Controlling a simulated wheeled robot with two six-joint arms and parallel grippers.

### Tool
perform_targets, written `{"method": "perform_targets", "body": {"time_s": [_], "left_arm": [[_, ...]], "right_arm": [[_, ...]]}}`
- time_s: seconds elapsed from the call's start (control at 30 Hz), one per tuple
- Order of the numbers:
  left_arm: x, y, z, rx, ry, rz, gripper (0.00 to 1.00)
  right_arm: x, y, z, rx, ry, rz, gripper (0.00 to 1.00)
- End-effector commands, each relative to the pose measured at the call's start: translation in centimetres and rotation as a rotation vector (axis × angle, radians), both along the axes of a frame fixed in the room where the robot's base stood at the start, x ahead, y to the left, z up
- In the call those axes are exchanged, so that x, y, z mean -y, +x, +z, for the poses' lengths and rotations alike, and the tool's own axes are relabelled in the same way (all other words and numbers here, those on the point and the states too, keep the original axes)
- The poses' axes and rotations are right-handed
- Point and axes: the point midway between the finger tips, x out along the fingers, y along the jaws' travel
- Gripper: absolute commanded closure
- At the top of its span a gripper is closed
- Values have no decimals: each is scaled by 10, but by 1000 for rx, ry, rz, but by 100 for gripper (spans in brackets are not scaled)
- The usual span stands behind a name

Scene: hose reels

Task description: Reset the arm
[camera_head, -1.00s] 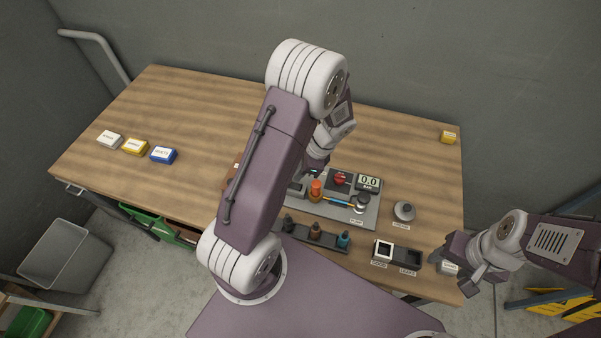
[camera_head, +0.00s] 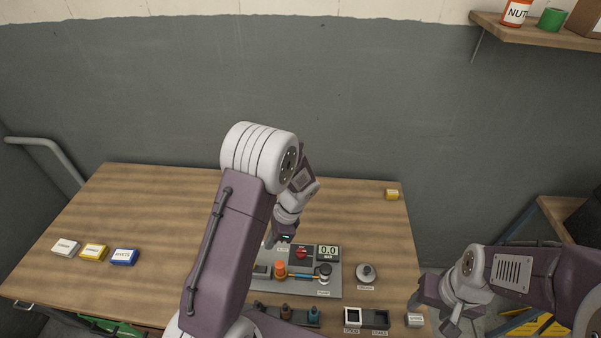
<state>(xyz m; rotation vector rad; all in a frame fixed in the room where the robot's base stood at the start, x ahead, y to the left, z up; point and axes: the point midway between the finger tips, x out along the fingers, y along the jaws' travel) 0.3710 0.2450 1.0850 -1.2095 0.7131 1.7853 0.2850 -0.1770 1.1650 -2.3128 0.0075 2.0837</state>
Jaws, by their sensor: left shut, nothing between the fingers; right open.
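My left gripper (camera_head: 280,238) is shut and empty above the back left part of the grey test board (camera_head: 333,285); its arm hides part of the table. The board carries a red knob (camera_head: 301,253), a display (camera_head: 328,251) reading 0.0 BAR, an orange-topped fitting (camera_head: 280,269) and a black-topped round part (camera_head: 325,270). My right gripper (camera_head: 436,314) is open and empty at the table's front right corner, beside a small white labelled block (camera_head: 415,320).
White (camera_head: 66,247), yellow (camera_head: 94,252) and blue (camera_head: 124,257) boxes lie at the left of the wooden table (camera_head: 150,205). A grey round part (camera_head: 366,272) sits right of the board. Two square trays (camera_head: 366,319) and a small bottle rack (camera_head: 286,315) are in front. A yellow block (camera_head: 392,194) is at the back right.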

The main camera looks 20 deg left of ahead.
Motion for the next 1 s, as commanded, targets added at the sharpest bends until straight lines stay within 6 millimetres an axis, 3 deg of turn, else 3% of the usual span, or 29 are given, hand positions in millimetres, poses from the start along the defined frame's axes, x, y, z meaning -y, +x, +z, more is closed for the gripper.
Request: {"method": "perform_targets", "body": {"time_s": [0.13, 0.27, 0.4, 0.53, 0.6, 0.7, 0.8, 1.0], "left_arm": [[0, 0, -5, 2, 0, 1, 100], [-2, 14, -12, 94, -7, 15, 100], [14, -18, -18, 225, -93, 182, 100], [40, -59, -30, 351, -205, 524, 100], [54, -79, -33, 392, -252, 748, 100], [64, -93, -37, 402, -269, 982, 100], [65, -86, -36, 430, -277, 1067, 100], [65, -86, -36, 431, -275, 1078, 100]], "right_arm": [[0, 0, -5, 0, 0, 0, 44], [0, 0, -46, 0, 0, 0, 44], [0, 0, -97, -1, 0, 0, 44], [0, 0, -123, 0, 0, 0, 44], [0, 0, -123, 0, 0, 0, 44], [0, 0, -116, 1, 0, 0, 44], [0, 0, -115, 1, 0, 0, 44], [0, 0, -115, 1, 0, 0, 44]]}}
